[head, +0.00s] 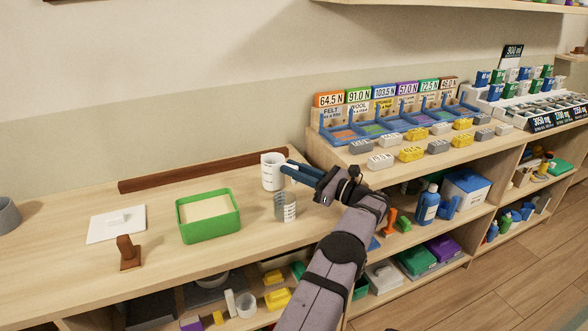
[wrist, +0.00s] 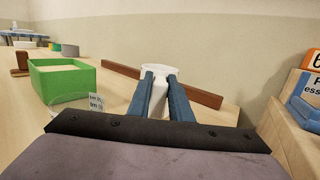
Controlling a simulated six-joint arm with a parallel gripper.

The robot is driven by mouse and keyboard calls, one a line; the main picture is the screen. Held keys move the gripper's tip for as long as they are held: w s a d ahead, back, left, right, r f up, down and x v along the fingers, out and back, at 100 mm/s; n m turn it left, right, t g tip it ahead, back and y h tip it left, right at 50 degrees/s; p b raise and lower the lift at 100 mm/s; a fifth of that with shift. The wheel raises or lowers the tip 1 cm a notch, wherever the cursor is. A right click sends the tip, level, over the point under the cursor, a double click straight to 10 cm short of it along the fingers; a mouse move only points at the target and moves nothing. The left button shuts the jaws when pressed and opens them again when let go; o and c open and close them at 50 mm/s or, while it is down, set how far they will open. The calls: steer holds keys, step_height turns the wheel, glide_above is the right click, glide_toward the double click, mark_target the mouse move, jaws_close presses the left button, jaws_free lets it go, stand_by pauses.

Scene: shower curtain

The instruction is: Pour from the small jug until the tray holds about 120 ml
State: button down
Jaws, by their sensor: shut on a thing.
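A white jug (head: 272,172) with dark marks stands upright near the back of the wooden counter. My gripper (head: 286,171) is shut on it from the right; the jug (wrist: 158,72) shows between the two blue fingers in the wrist view (wrist: 159,92). I cannot tell whether its base touches the counter. Its contents are hidden. A green tray (head: 212,233) with a pale, level filling sits to the left of the jug; it also shows at left in the wrist view (wrist: 60,86). A clear, marked beaker (head: 286,207) stands in front of the jug, below my gripper.
A dark wooden strip (head: 200,172) lies along the back. A white plate (head: 116,224), a brown stamp-like block (head: 128,252) and a grey cup (head: 7,215) are farther left. A shelf with labelled bins (head: 385,120) rises at right. Counter between tray and jug is clear.

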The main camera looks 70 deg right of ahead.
steer(key=shift+f, duration=0.2)
steer(key=c, duration=1.5)
jaws_free()
steer(key=shift+c, duration=0.2)
step_height(320, 180, up, 12)
steer(key=p, duration=0.8)
steer(key=shift+p, duration=0.3)
